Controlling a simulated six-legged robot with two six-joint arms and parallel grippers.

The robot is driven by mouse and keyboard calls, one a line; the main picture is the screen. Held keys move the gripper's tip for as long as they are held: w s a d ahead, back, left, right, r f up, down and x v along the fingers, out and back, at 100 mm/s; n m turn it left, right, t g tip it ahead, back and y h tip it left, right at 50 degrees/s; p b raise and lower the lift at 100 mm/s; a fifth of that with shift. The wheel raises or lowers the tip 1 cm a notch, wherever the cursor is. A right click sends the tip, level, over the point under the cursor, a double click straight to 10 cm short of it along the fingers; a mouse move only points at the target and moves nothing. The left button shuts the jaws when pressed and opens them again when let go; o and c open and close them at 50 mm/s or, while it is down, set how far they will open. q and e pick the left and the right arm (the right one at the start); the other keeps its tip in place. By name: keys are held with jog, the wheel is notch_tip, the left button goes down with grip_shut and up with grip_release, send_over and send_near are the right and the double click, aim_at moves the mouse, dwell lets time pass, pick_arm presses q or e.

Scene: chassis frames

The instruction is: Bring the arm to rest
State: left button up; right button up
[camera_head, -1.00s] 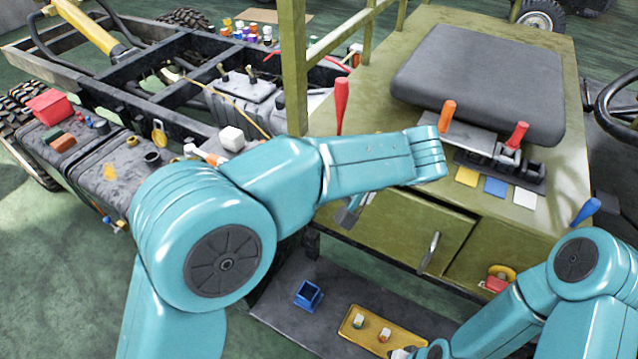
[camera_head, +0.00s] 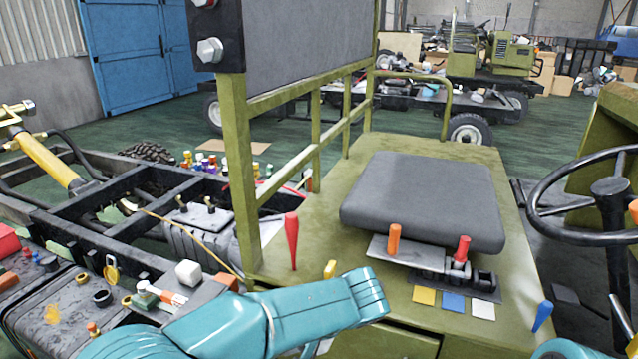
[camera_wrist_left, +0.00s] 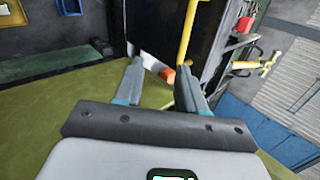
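My left arm (camera_head: 290,312), teal, enters at the bottom of the head view and reaches right, in front of the olive cabinet with the grey seat pad. Its gripper is not clearly visible there. In the left wrist view my left gripper (camera_wrist_left: 158,72) has its two fingers apart, with nothing held between them. A small orange thing (camera_wrist_left: 168,76) shows past the fingertips; I cannot tell its distance. Only a sliver of my right arm (camera_head: 562,349) shows at the lower right of the head view, and its gripper is out of frame.
The cabinet top carries a seat pad (camera_head: 425,200), a red lever (camera_head: 291,240), an orange lever (camera_head: 394,240) and a blue lever (camera_head: 542,316). An olive rail frame (camera_head: 240,180) rises behind the arm. A dark chassis (camera_head: 120,225) lies left; a steering wheel (camera_head: 570,220) stands right.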

pick_arm(q)
jog(key=s+f+m+g+h, duration=0.1)
jog(key=s+f+g+h, duration=0.15)
jog(key=f, duration=0.75)
jog(key=s+f+g+h, duration=0.2)
jog(key=s+f+h, duration=0.15)
jog(key=f, duration=0.65)
jog(key=s+a+f+n+t+h, duration=0.2)
jog(key=s+f+n+h, duration=0.4)
jog(key=s+f, duration=0.6)
jog(key=s+a+n, duration=0.1)
jog(key=s, duration=0.2)
jog(key=shift+n, duration=0.3)
jog(key=shift+w+f, duration=0.1)
jog(key=shift+f, duration=0.05)
